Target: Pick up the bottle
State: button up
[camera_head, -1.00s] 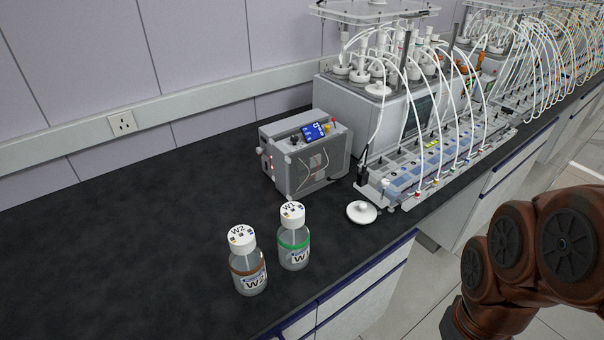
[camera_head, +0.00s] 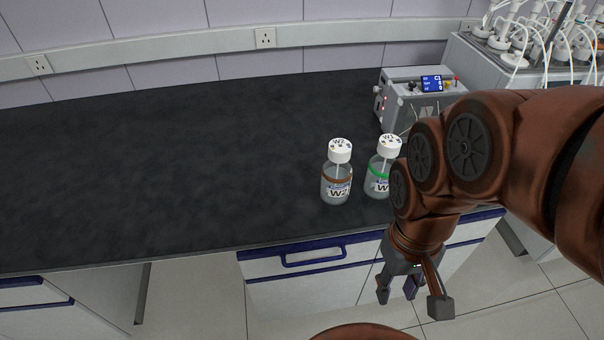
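Two clear bottles with white caps stand upright on the black bench. The bottle marked W2 (camera_head: 336,178) has a brown band. The bottle marked W1 (camera_head: 379,176) has a green band, and my arm hides part of its right side. My gripper (camera_head: 411,291) hangs low in front of the bench drawers, below and to the right of the bottles. It points down with its fingers spread apart. It is open, empty and clear of both bottles.
A grey device with a blue display (camera_head: 431,83) stands behind W1. A reactor unit (camera_head: 500,65) is at the back right. The black bench top (camera_head: 170,165) is clear left of the bottles. Drawers with blue handles (camera_head: 313,258) face the floor.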

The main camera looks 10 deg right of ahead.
aim_at(336, 179)
jog(key=u, duration=0.05)
jog(key=k, duration=1.1)
jog(key=u, duration=0.9)
jog(key=i, duration=1.2)
jog(key=z, duration=0.2)
